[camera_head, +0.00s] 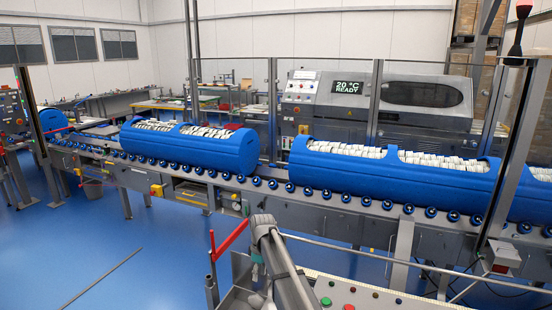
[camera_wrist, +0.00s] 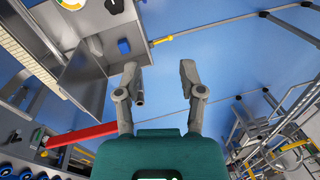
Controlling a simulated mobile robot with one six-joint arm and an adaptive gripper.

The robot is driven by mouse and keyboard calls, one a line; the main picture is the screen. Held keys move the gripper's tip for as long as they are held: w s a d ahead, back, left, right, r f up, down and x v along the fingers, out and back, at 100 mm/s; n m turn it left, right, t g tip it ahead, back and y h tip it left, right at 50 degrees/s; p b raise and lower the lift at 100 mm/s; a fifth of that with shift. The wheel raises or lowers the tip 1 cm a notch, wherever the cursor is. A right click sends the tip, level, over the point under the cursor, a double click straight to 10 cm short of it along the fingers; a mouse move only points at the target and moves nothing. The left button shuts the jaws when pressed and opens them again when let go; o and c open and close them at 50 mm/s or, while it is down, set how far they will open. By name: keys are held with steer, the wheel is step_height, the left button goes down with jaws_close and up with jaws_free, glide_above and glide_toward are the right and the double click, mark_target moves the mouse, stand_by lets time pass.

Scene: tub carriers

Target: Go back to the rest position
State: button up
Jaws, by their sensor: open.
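My gripper (camera_wrist: 160,82) shows in the wrist view with its two grey fingers spread apart. Nothing is between the fingers, and the blue floor (camera_wrist: 215,75) lies behind them. In the head view my arm reaches up from the lower middle of the picture; I cannot make out the fingers there. Blue tub carriers filled with white packs stand on the roller conveyor (camera_head: 262,183): one left of centre (camera_head: 185,150), a longer one at the right (camera_head: 385,184), and others partly cut off at both sides. My gripper is apart from all of them.
A red bar (camera_head: 229,240) stands close left of my arm; a red bar also shows in the wrist view (camera_wrist: 85,135). A control panel with buttons (camera_head: 400,302) is at the lower right. Glass guards and a machine (camera_head: 350,100) stand behind the conveyor. Floor at the lower left is mostly open.

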steer(key=s+d+f+m+b, duration=0.2)
steer(key=s+d+m, duration=0.2)
steer(key=s+d, duration=0.3)
steer(key=s+d+f+m+t+b, duration=0.1)
steer(key=s+d+f+m+b, duration=0.1)
steer(key=s+d, duration=0.6)
steer(key=s+d+f+m+b, duration=0.2)
steer(key=s+d+f+m, duration=0.1)
steer(key=s+d+m, duration=0.2)
steer(key=s+d, duration=0.2)
steer(key=s, duration=0.2)
steer(key=shift+d+m+t+h+b, duration=0.3)
steer(key=shift+d+t+h, duration=0.1)
steer(key=shift+f, duration=0.1)
steer(key=shift+a, duration=0.15)
